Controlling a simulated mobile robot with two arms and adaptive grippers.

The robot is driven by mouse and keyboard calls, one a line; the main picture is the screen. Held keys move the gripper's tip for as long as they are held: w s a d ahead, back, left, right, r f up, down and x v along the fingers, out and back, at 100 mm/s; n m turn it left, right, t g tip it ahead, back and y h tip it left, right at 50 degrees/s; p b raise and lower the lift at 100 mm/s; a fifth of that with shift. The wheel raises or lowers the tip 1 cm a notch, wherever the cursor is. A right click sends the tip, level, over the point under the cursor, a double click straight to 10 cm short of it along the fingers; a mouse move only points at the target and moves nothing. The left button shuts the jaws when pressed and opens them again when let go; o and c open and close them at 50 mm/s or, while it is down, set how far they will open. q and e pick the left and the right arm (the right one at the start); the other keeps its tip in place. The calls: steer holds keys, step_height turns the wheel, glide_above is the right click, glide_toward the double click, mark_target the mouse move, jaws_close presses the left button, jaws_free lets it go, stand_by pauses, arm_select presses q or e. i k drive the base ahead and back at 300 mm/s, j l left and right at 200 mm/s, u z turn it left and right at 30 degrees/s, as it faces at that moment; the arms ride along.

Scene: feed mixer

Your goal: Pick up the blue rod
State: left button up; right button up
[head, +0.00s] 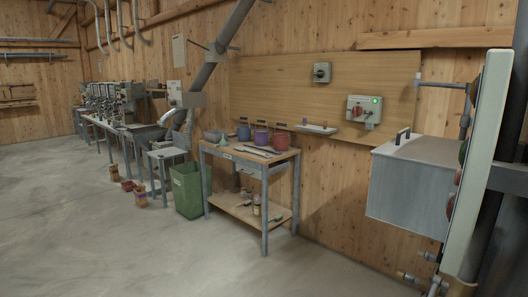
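I cannot make out a blue rod for certain. A small pale wall shelf (316,129) carries tiny upright items, one of them purplish (304,121), too small to identify. A workbench (232,157) stands below and left of it. On its top are a blue pot (243,133), a purple pot (261,138) and a red pot (281,141), with flat grey pieces (258,151) in front. Neither of my grippers is in view.
A green bin (187,190) stands left of the workbench. A grey metal box (405,190) with a handle juts from the wall at the right. Machines (125,95) line the far left. The concrete floor (110,250) in front is clear.

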mark_target(266, 150)
steer(key=i+j+u, duration=0.2)
steer(key=i, duration=0.25)
steer(key=i+j+u, duration=0.15)
steer(key=i+j, duration=0.15)
steer(key=i, duration=0.15)
steer(key=i+z, duration=0.15)
steer(key=i, duration=0.35)
steer(key=i+j+z, duration=0.2)
steer(key=i, duration=0.25)
steer(key=i+j+z, duration=0.15)
steer(key=i, duration=0.35)
steer(key=i+j+z, duration=0.15)
steer(key=i, duration=0.3)
steer(key=i+l+z, duration=0.1)
steer(key=i+z, duration=0.3)
steer(key=i, duration=0.2)
steer(key=i+z, duration=0.35)
steer(key=i, duration=0.3)
steer(key=j, duration=0.05)
